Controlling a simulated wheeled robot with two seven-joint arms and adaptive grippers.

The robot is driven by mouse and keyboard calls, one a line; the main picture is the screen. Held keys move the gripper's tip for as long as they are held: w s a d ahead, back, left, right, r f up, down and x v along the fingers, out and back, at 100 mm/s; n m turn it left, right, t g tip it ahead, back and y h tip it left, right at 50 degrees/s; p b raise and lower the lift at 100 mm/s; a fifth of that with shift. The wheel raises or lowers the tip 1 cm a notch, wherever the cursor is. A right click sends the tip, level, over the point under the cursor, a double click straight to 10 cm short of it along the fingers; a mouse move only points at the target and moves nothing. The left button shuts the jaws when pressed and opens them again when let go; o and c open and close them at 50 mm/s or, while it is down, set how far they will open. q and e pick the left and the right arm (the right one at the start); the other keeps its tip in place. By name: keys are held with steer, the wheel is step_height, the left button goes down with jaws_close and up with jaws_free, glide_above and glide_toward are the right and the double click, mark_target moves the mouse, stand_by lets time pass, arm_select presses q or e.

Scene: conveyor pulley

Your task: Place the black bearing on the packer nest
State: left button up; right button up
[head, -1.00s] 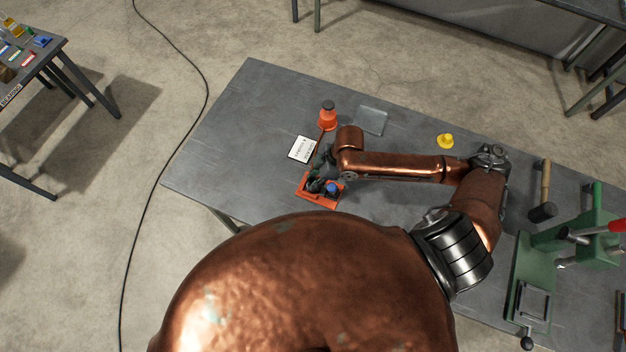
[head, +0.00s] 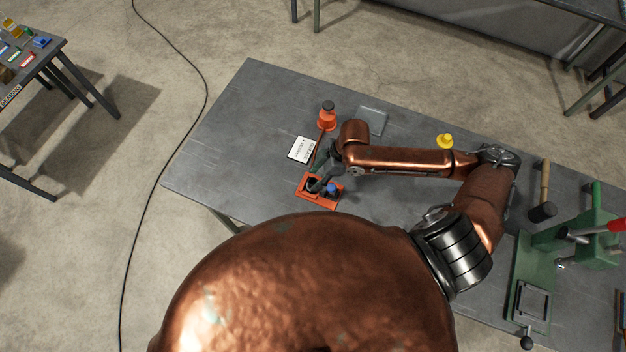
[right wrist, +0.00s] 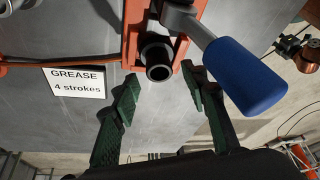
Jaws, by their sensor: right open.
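The packer nest is a red-orange fixture (head: 305,192) at the table's near side, with a blue-handled lever (right wrist: 245,75). A dark hollow ring (right wrist: 159,70), which looks like the black bearing, sits on the red fixture in the right wrist view; its seating is hard to tell. It shows as a small dark round (head: 312,185) in the head view. My right gripper (right wrist: 161,84) is open with green fingers, empty. The ring lies just beyond the fingertips, apart from them. In the head view the right gripper (head: 322,174) is over the fixture's far edge. My left gripper is out of view.
A white card reading "GREASE 4 strokes" (right wrist: 76,82) lies beside the fixture. An orange grease pot (head: 327,118), a clear plate (head: 372,120) and a yellow piece (head: 445,141) stand farther back. A green press (head: 535,265) is at right. The table's left part is clear.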

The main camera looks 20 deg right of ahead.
steer(key=v, duration=0.9)
